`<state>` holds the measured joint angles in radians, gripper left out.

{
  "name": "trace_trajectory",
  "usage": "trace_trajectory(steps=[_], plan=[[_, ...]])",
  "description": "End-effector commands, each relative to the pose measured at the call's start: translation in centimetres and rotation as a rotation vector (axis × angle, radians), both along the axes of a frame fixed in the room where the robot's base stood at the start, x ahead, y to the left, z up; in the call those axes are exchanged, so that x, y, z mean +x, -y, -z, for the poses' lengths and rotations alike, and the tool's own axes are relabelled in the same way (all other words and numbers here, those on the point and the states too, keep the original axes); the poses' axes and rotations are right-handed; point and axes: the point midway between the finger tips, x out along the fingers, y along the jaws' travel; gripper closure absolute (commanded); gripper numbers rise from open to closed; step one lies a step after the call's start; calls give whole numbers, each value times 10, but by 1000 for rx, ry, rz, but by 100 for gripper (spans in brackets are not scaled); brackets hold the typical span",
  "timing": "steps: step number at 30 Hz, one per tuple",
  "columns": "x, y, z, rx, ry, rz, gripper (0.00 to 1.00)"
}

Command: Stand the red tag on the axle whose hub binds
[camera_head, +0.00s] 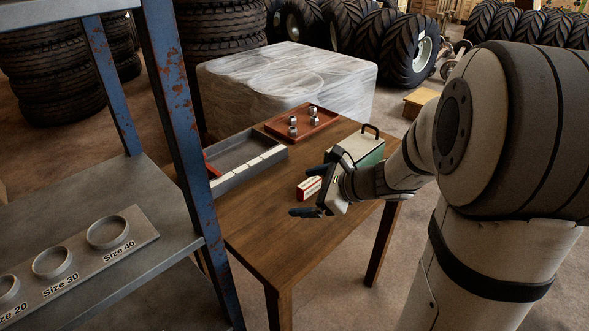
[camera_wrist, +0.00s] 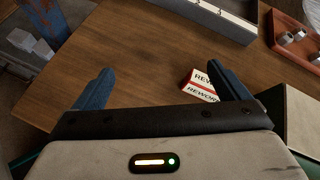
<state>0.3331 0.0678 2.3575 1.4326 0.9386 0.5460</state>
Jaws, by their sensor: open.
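My gripper (camera_head: 308,192) is open and empty, above the wooden table; its two blue fingers also show in the wrist view (camera_wrist: 166,82). A small red-and-white block lettered "REWORK" (camera_wrist: 199,90) lies on the table by the right finger, which partly covers it. The same block shows in the head view (camera_head: 307,188) beside the gripper. I cannot tell whether it is the red tag. A red piece (camera_head: 211,163) shows at the left end of a long grey tray (camera_head: 262,157). Metal parts with wheels (camera_head: 449,66) stand on the far floor; no binding hub can be made out.
A red tray (camera_head: 322,128) with several metal pieces sits at the table's far end. A green-and-cream case (camera_head: 362,147) with a handle stands right of the block. A blue rack (camera_head: 178,110) with a size gauge (camera_head: 82,262) is at left. The near tabletop (camera_head: 262,228) is clear.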

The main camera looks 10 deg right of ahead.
Motion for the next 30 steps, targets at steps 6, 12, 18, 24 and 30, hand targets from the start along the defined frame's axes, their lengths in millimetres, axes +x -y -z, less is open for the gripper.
trace_trajectory(steps=[6,12,18,24,30], plan=[[45,46,34,258,-74,318,5],[61,51,41,317,-88,387,5],[77,38,50,314,-86,384,5],[99,22,64,313,-87,382,5],[110,15,69,312,-85,386,5]])
